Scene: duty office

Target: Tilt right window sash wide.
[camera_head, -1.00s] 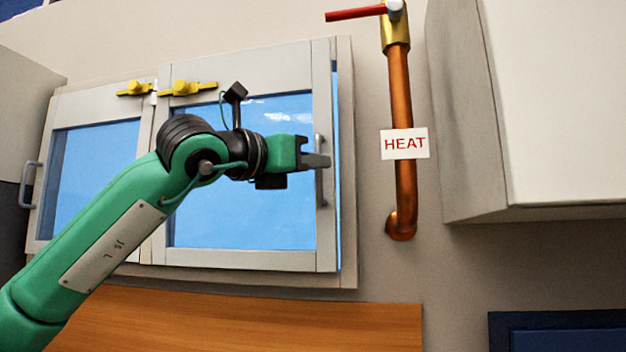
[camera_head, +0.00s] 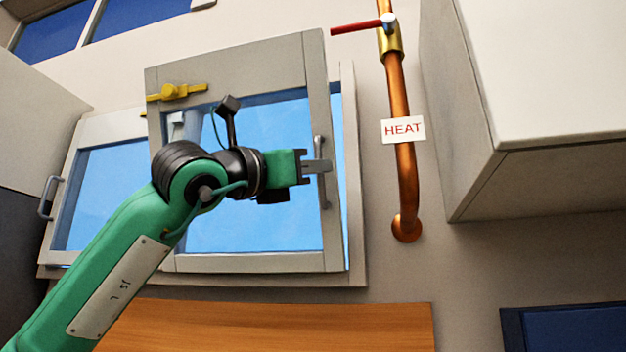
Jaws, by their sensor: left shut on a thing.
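The right window sash (camera_head: 225,62) is a grey frame around blue glass. It is tilted, with its top edge leaning out from the window frame towards me and its bottom edge near the frame. My left gripper (camera_head: 320,167) is shut on the sash's grey vertical handle (camera_head: 323,192) at the sash's right side. A yellow latch (camera_head: 178,92) sits on the sash's top left. My green left arm hides part of the glass and the sash's lower left. My right gripper is not in view.
The left sash (camera_head: 110,125) sits in the window frame, with its handle (camera_head: 48,197) at the left. A copper pipe (camera_head: 400,100) with a red valve lever (camera_head: 356,27) and HEAT sign (camera_head: 403,129) runs right of the window. A white cabinet (camera_head: 570,70) juts out farther right.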

